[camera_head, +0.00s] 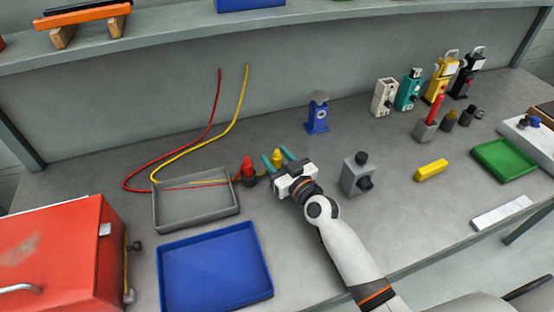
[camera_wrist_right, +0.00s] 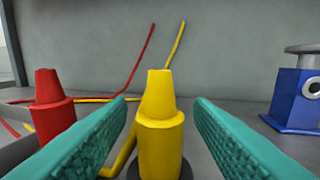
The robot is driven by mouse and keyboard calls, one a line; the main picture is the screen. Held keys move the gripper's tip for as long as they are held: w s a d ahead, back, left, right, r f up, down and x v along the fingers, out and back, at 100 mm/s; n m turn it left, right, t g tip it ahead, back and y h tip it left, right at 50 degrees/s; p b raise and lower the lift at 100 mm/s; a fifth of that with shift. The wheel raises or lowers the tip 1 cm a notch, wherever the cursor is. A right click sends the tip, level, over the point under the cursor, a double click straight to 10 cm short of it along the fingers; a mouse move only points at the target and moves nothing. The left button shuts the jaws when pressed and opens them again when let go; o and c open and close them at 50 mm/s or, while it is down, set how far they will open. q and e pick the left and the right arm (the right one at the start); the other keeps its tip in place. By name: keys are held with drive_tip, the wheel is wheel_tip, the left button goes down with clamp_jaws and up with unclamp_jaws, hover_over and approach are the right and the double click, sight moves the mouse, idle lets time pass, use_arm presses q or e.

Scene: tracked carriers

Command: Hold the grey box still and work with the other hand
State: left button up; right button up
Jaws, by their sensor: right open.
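The grey box (camera_head: 352,178) stands upright on the bench, right of my right gripper, with a dark knob on top and another on its front. My right gripper (camera_head: 278,155) is open, with teal fingers on either side of a yellow plug (camera_head: 277,158). In the right wrist view the yellow plug (camera_wrist_right: 160,120) stands between the fingers, with gaps on both sides. A red plug (camera_head: 247,168) stands just left of it and also shows in the wrist view (camera_wrist_right: 53,110). My left gripper is out of view, and nothing holds the grey box.
Red (camera_head: 192,143) and yellow (camera_head: 222,130) cables run from the back wall to a grey tray (camera_head: 160,219). A blue tray (camera_head: 167,298) and a red case (camera_head: 50,255) lie in front. A blue device (camera_head: 317,121) stands behind. A yellow block (camera_head: 431,170) lies right.

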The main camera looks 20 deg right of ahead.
drive_tip(key=c, duration=1)
clamp_jaws()
drive_tip(key=shift+r, duration=0.1)
